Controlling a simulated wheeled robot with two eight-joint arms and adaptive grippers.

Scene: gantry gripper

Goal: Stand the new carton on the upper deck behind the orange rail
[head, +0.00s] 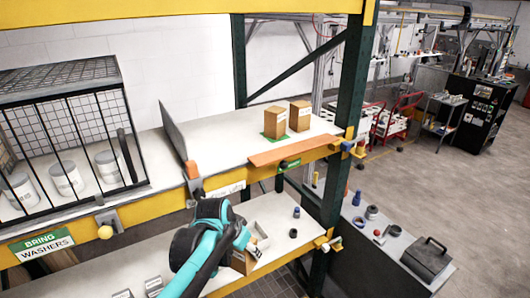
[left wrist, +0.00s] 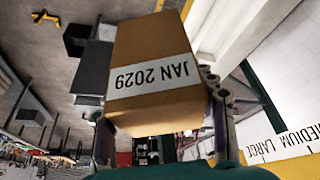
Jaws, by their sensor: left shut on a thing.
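The new carton (left wrist: 152,75) is brown with a white label reading JAN 2029, and it fills the middle of the left wrist view. My left gripper (head: 246,243) is shut on it, with a finger on either side. In the head view the carton (head: 239,262) is partly hidden by the gripper, in front of the upper deck and lower than it. The upper deck (head: 225,135) carries two brown cartons, one front left (head: 275,122) and one behind right (head: 300,115). The orange rail (head: 295,150) runs along the deck's front edge. My right gripper is not in view.
A grey upright divider (head: 172,130) bounds the deck on the left, beside a wire cage (head: 70,125) with white tubs. A dark green post (head: 352,80) stands right.

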